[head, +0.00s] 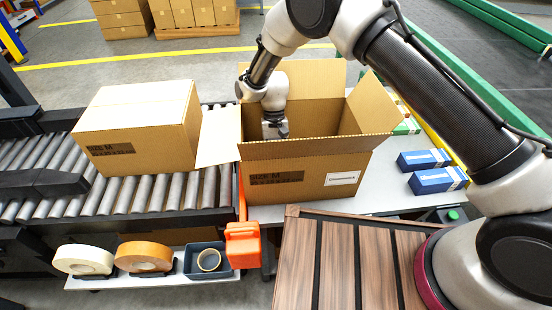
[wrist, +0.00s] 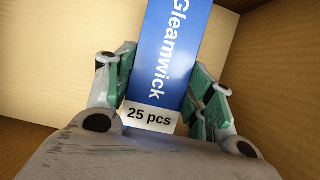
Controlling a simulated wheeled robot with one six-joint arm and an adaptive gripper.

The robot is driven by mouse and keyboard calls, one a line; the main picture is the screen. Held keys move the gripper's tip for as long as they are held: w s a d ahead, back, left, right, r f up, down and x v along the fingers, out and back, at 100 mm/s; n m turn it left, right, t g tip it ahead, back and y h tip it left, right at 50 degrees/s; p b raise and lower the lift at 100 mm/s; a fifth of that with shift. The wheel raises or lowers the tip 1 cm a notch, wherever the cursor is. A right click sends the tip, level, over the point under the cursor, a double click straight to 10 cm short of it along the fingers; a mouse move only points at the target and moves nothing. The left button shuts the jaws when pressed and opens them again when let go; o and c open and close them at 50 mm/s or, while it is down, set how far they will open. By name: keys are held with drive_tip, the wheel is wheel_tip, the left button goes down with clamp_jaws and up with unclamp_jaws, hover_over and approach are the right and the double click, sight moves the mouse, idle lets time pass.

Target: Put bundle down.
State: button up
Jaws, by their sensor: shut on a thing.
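My gripper (wrist: 165,95) is shut on a blue bundle (wrist: 175,55) with a white band reading "25 pcs" and the name "Gleamwick". Its two fingers press on the bundle's sides in the wrist view. In the head view my gripper (head: 276,130) reaches down inside an open cardboard box (head: 290,185). The box's flaps stand open. In the head view the bundle is hidden by the gripper and the box's front wall. Cardboard walls surround the bundle in the wrist view. I cannot tell whether the bundle touches the box floor.
Two blue bundles (head: 437,180) lie on the grey table right of the box. A closed box (head: 138,125) sits on the roller conveyor (head: 130,195) at left. My arm spans the upper right.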

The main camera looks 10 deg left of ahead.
drive_tip(key=shift+f, duration=0.25)
drive_tip(key=shift+f, duration=0.25)
drive_tip(key=o, duration=1.1)
drive_tip(key=v, duration=1.3)
drive_tip(key=shift+s+r, duration=0.15)
drive_tip(key=shift+s, duration=0.05)
drive_tip(key=shift+d, duration=0.1)
